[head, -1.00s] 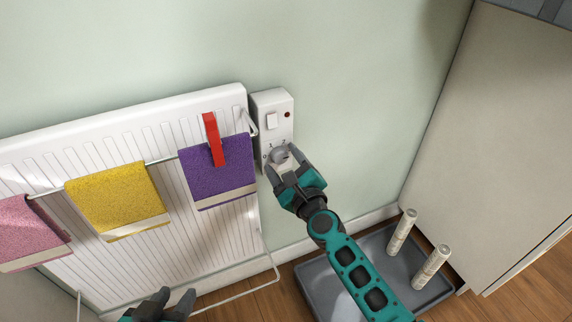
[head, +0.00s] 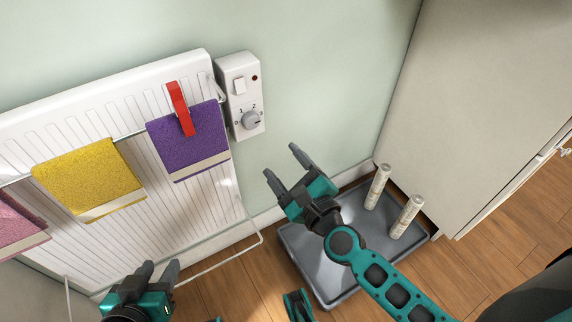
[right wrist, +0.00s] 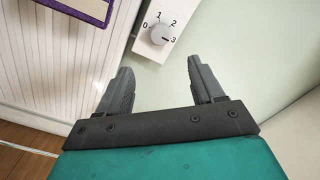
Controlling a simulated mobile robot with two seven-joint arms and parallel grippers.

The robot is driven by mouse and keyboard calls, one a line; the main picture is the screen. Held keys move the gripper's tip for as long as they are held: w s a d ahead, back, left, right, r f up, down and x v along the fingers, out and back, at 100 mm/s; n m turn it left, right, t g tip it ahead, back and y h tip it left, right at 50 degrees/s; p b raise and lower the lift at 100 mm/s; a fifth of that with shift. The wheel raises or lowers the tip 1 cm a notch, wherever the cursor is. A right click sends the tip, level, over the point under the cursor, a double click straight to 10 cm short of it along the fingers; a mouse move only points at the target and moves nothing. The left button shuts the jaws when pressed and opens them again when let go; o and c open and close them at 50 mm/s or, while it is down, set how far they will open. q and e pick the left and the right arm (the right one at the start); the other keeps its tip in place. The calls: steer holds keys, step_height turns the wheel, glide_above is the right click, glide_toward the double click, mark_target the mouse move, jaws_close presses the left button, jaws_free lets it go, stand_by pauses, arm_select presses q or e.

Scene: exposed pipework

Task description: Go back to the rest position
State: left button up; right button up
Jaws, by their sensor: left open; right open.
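My right gripper (head: 284,168) is open and empty in the head view, in front of the wall and below and right of the control box. Its two fingers also show in the right wrist view (right wrist: 158,85). The white control box (head: 239,90) is on the wall beside the radiator, with a grey dial (head: 251,120), a switch and a dark red light. In the right wrist view the dial (right wrist: 162,34) lies beyond the fingers, apart from them, its mark toward 3. My left gripper (head: 158,274) is open and empty at the lower left, in front of the radiator's lower part.
The white radiator (head: 185,225) carries a rail with pink (head: 18,222), yellow (head: 88,180) and purple (head: 190,150) towels. A red clip (head: 180,108) grips the purple one. A grey tray (head: 330,285) with two upright pipes stands on the floor by a cabinet (head: 490,110).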

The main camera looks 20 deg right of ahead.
stand_by(0.4)
steer(key=s+f+n+g, duration=0.3)
steer(key=s+n, duration=0.2)
steer(key=n, duration=0.9)
steer(key=s+f+n+g, duration=0.35)
steer(key=s+n, duration=0.25)
steer(key=n, duration=0.9)
arm_select(q)
steer(key=s+a+r+y+p, duration=0.1)
steer(key=s+a+r+p, duration=0.1)
steer(key=r+p, duration=1.1)
steer(key=a+p, duration=0.1)
steer(key=p, duration=0.5)
steer(key=shift+a+r, duration=0.15)
steer(key=shift+a, duration=0.25)
arm_select(e)
steer(key=d+r, duration=0.1)
steer(key=r, duration=0.5)
steer(key=s+d+r+h, duration=0.1)
steer(key=d+r, duration=0.1)
steer(key=r, duration=0.5)
steer(key=shift+s+d+r, duration=0.15)
steer(key=shift+s+d, duration=0.1)
